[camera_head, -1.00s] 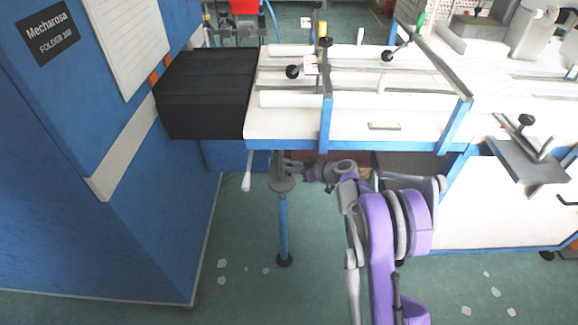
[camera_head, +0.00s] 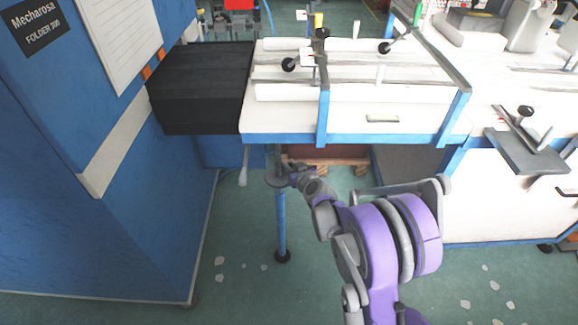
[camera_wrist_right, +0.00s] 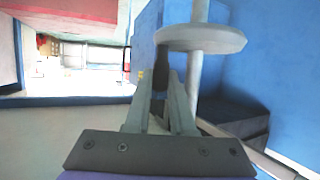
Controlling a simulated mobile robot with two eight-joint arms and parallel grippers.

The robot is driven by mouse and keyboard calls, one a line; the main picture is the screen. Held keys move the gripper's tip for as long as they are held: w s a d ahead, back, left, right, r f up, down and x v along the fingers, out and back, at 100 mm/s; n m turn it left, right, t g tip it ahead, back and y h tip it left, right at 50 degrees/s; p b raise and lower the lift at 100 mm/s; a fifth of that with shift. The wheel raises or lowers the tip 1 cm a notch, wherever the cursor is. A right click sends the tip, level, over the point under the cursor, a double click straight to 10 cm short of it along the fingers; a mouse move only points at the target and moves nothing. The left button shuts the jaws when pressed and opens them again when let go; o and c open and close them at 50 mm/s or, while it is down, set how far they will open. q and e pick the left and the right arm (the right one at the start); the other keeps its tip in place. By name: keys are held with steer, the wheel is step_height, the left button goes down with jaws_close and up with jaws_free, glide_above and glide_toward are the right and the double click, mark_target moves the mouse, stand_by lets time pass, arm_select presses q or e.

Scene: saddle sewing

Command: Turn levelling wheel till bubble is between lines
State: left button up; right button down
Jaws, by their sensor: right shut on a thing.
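The levelling wheel (camera_head: 276,182) is a grey disc on the blue leg post under the table's front edge. It also shows in the right wrist view (camera_wrist_right: 203,38), with a dark handle (camera_wrist_right: 160,72) hanging from its rim. My right gripper (camera_wrist_right: 163,88) is shut on this handle, beside the post. In the head view my right gripper (camera_head: 287,173) is at the wheel's right side, and its fingers are too small to make out. The bubble level (camera_head: 383,118) is a small pale vial on the white table front; its bubble and lines cannot be made out. My left gripper is not in view.
The blue folder cabinet (camera_head: 110,200) stands at the left, with a black bellows block (camera_head: 200,90) beside the white table (camera_head: 275,122). A white-handled lever (camera_head: 243,170) hangs left of the wheel. Green floor (camera_head: 240,290) is open around the leg.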

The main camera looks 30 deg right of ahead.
stand_by(0.4)
steer(key=c, duration=1.1)
jaws_free()
steer(key=shift+o, duration=0.2)
steer(key=shift+s, duration=0.15)
steer(key=p+v, duration=0.2)
steer(key=v, duration=0.8)
steer(key=shift+s+a+r+p, duration=0.15)
steer(key=shift+s+a+p, duration=0.05)
steer(key=shift+s+p, duration=0.15)
steer(key=shift+w, duration=0.1)
